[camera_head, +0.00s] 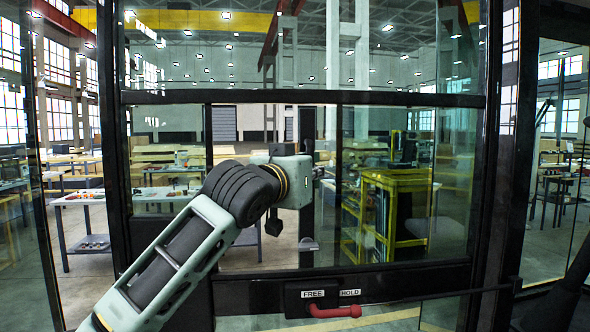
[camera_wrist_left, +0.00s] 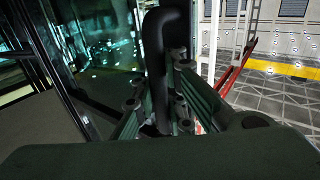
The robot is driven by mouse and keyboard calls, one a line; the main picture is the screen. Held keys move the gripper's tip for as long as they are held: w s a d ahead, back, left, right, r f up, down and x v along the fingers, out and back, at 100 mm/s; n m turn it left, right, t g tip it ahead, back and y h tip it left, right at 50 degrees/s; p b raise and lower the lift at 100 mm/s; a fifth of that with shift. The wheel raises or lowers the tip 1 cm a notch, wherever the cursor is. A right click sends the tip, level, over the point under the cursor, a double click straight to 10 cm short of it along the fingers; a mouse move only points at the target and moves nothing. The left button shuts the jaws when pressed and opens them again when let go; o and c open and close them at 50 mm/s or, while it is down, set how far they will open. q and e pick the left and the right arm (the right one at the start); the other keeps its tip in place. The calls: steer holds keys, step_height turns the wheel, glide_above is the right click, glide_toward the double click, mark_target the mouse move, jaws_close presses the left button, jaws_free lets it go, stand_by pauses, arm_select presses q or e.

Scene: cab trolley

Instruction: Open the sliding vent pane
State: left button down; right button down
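The sliding vent pane (camera_head: 400,215) is the glass panel at the right of the window frame in the head view. Its dark upright left edge stands near the middle, with a clear gap (camera_head: 240,140) to its left. My left gripper (camera_head: 308,170) is at that edge, partly hidden by its own wrist. In the left wrist view a dark upright bar handle (camera_wrist_left: 153,45) stands between the fingers of the left gripper (camera_wrist_left: 160,100), which appear closed around it. The finger contact is partly hidden. My right gripper is in neither view.
A red lever (camera_head: 335,311) lies level under the FREE (camera_head: 313,294) and HOLD (camera_head: 350,293) labels on the lower frame. A small grey knob (camera_head: 308,244) sits at the pane's lower left. A fixed glass section (camera_head: 165,170) is at left. A yellow rack (camera_head: 395,180) stands outside.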

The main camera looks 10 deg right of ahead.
arm_select(q)
steer(key=shift+s+d+f, duration=0.2)
steer(key=shift+d+f, duration=0.1)
steer(key=shift+d, duration=0.35)
steer(key=shift+f, duration=0.1)
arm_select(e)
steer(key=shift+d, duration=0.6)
arm_select(q)
steer(key=shift+a, duration=0.1)
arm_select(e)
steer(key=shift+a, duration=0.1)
arm_select(q)
steer(key=c, duration=2.2)
jaws_free()
steer(key=shift+s, duration=0.1)
steer(key=shift+o, duration=0.8)
steer(key=shift+s+a+r, duration=0.1)
steer(key=shift+s+r, duration=0.1)
steer(key=shift+o, duration=1.4)
steer(key=shift+s+r, duration=0.15)
steer(key=shift+r, duration=0.05)
steer(key=shift+a, duration=0.1)
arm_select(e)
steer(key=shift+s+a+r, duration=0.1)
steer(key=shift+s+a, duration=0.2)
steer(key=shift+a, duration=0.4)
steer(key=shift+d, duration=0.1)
